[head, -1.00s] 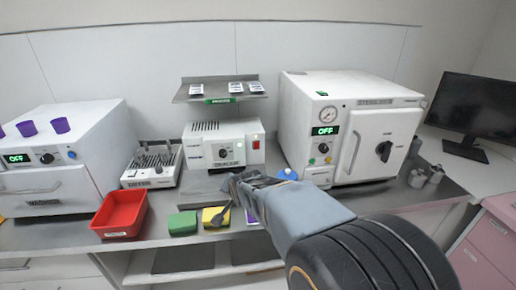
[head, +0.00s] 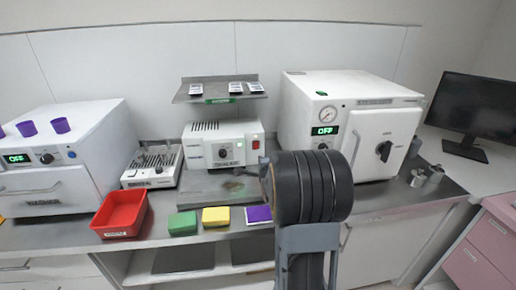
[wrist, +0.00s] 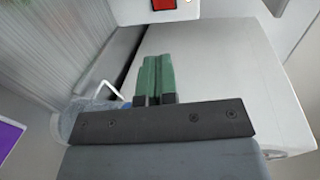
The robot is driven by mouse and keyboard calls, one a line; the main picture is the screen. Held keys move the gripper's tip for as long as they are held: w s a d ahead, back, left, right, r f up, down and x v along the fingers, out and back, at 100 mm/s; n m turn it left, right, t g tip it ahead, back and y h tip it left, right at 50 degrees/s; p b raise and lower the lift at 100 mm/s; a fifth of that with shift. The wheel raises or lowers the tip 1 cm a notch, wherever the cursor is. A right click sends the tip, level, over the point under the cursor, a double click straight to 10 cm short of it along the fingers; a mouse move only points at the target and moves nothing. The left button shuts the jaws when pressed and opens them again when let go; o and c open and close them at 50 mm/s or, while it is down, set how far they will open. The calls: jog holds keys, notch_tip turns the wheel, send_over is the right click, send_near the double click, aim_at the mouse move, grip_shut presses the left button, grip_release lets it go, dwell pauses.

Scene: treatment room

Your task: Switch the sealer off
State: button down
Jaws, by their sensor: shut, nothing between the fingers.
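The sealer (head: 222,146) is a low white box on the counter under a small grey shelf, with a dark dial on its front. A red switch (head: 256,141) sits at the right end of its front. I cannot tell the switch's position. In the wrist view the red switch (wrist: 163,4) shows at the top edge, partly cut off. My gripper (wrist: 157,60) has green fingers that are shut together and empty. They point towards the sealer's front, apart from it and below the switch. In the head view my arm hides most of the gripper.
The white steriliser (head: 340,100) stands close on the right. A washer (head: 60,150), an instrument rack (head: 153,166) and a red tray (head: 119,216) are on the left.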

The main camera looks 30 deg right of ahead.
jog(key=p, duration=0.3)
send_near(257, 144)
jog(key=x, duration=0.2)
jog(key=f+x, duration=0.1)
jog(key=x, duration=0.2)
jog(key=shift+d, duration=0.1)
jog(key=shift+w+d+r+p, duration=0.1)
jog(key=shift+w+d+p, duration=0.15)
jog(key=shift+w, duration=0.25)
jog(key=shift+w+d+r+p, duration=0.1)
jog(key=shift+w+d+p, duration=0.1)
jog(key=shift+w, duration=0.25)
jog(key=shift+f, duration=0.1)
jog(key=shift+w+d+b, duration=0.2)
jog(key=shift+w+b, duration=0.05)
jog(key=shift+b, duration=0.7)
jog(key=shift+a+p, duration=0.1)
jog(key=shift+p, duration=0.25)
jog(key=shift+s+a, duration=0.15)
jog(key=r+b+v, duration=0.2)
jog(key=b+v, duration=0.1)
jog(key=v, duration=1)
jog(key=shift+r+b, duration=0.15)
jog(key=shift+b, duration=0.15)
